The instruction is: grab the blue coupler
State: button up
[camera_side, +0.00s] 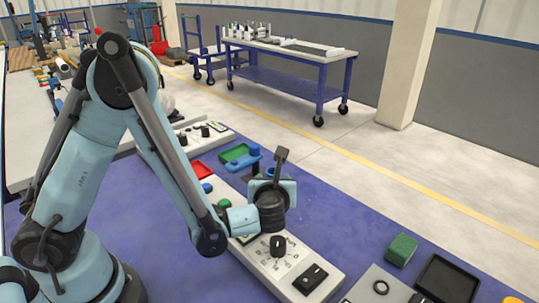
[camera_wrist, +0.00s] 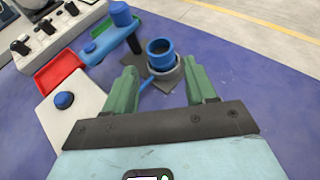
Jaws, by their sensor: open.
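The blue coupler (camera_wrist: 160,53) is a short, round, open-topped ring in the wrist view. It sits upright on a grey round base, just beyond my fingertips and near the middle of the gap between them. My gripper (camera_wrist: 161,72) has two green fingers, spread apart with nothing between them. In the side view, my gripper (camera_side: 272,188) is low over the blue table by the control panel. My gripper hides most of the coupler's spot there, so I cannot make the coupler out clearly.
A blue fixture (camera_wrist: 106,40) with an upright cylinder stands left of the coupler. A red tray (camera_wrist: 59,73) and a white panel with a blue button (camera_wrist: 64,101) are nearer left. The blue table (camera_wrist: 245,85) is clear to the right. A green block (camera_side: 401,249) lies farther right.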

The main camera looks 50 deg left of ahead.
aim_at(274, 168)
jog(key=x, duration=1)
jog(key=shift+w+a+f, duration=0.15)
jog(key=shift+a, duration=0.05)
jog(key=c, duration=0.7)
jog(key=shift+c, duration=0.2)
